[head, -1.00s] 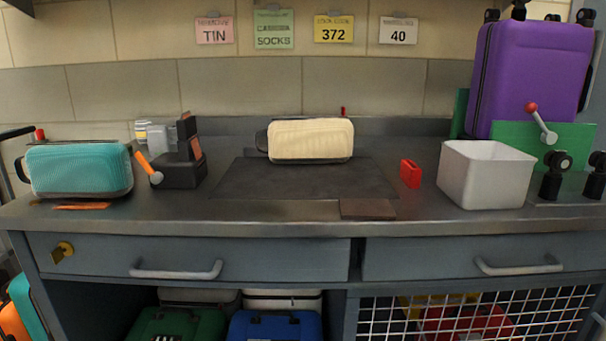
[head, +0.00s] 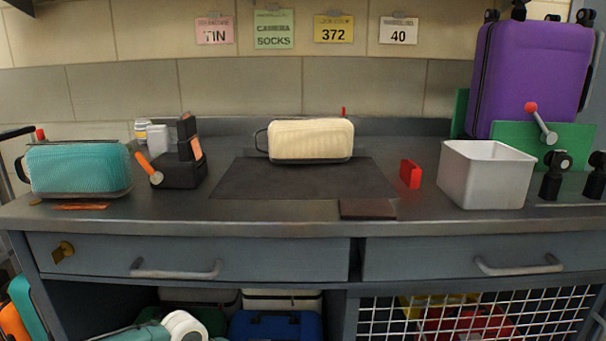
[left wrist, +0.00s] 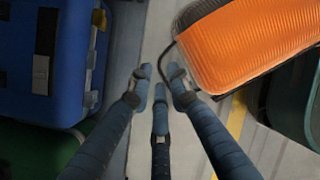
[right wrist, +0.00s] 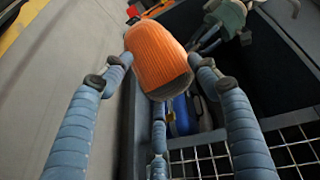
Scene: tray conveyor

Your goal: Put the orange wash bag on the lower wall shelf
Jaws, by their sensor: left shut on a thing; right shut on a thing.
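The orange wash bag shows in the right wrist view (right wrist: 158,52) and at the upper right of the left wrist view (left wrist: 250,45). My right gripper (right wrist: 160,72) has its fingers on both sides of the bag's body and is shut on it. My left gripper (left wrist: 158,85) has its fingertips close together at the bag's thin dark handle and is shut on that handle. I cannot make out the lower wall shelf in any view.
The counter (head: 270,212) carries a teal bag (head: 78,168), a cream bag (head: 310,139), a white bin (head: 486,172) and a purple suitcase (head: 530,75). A white wire grid (head: 475,312) fronts the lower right opening. Blue (head: 275,326) and green cases sit below the counter.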

